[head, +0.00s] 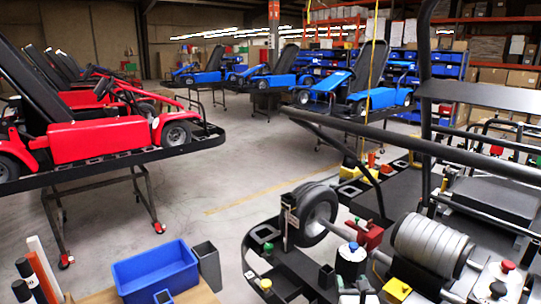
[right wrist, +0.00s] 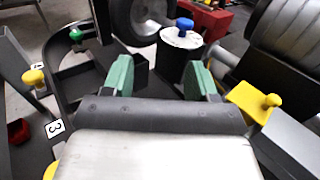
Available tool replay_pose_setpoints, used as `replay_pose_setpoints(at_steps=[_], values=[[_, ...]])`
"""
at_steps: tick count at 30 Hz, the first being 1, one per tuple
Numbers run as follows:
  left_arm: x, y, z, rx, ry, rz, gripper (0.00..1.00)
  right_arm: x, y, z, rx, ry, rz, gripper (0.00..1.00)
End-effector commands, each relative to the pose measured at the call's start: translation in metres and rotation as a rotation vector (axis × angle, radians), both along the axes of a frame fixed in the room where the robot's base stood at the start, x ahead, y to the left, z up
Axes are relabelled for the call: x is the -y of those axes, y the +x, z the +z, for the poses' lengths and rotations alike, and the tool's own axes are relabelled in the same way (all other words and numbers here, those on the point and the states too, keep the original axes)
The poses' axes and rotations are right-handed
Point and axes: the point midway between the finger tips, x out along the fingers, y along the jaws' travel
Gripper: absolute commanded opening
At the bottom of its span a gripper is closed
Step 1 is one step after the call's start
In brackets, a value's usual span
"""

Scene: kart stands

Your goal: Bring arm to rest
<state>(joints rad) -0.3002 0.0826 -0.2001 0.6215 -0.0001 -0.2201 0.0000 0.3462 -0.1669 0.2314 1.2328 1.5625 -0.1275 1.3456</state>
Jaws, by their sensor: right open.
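My right gripper (right wrist: 158,76) is open in the right wrist view, its two green-padded fingers apart with nothing between them. Beyond the fingertips stands a dark canister with a white top and a blue knob (right wrist: 184,30); it also shows in the head view (head: 351,262). A yellow block with a knob (right wrist: 256,101) is right of the right finger. A dark wheel (right wrist: 140,18) stands beyond the left finger. My left gripper is not visible.
A kart frame on a stand (head: 290,265) fills the lower right. A blue bin (head: 155,270) is at the lower left. A red kart (head: 105,135) stands on the left and blue karts (head: 375,97) at the back. The middle floor (head: 220,185) is clear.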

Motion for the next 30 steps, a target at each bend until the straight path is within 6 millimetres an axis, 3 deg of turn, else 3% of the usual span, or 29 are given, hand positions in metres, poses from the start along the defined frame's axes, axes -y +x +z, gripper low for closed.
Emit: replay_pose_setpoints(at_steps=[8, 14, 17, 20, 24, 27, 30], values=[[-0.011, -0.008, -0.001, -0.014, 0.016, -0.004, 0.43, -0.009, -0.023, 0.003, 0.024, -0.280, 0.112, 0.58], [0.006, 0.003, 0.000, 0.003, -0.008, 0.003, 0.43, -0.025, -0.055, 0.001, 0.047, -0.611, 0.254, 0.58], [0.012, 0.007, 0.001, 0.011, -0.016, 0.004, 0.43, -0.037, -0.080, -0.004, 0.058, -0.847, 0.363, 0.58], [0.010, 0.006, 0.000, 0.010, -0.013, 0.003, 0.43, -0.051, -0.114, -0.014, 0.071, -1.126, 0.502, 0.58], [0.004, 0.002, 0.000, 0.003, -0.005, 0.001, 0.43, -0.067, -0.184, -0.036, 0.094, -1.616, 0.786, 0.58], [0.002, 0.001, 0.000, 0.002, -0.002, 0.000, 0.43, -0.068, -0.240, -0.050, 0.111, -1.950, 1.022, 0.58], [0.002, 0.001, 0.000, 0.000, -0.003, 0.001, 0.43, -0.063, -0.283, -0.056, 0.123, -2.178, 1.218, 0.58]])
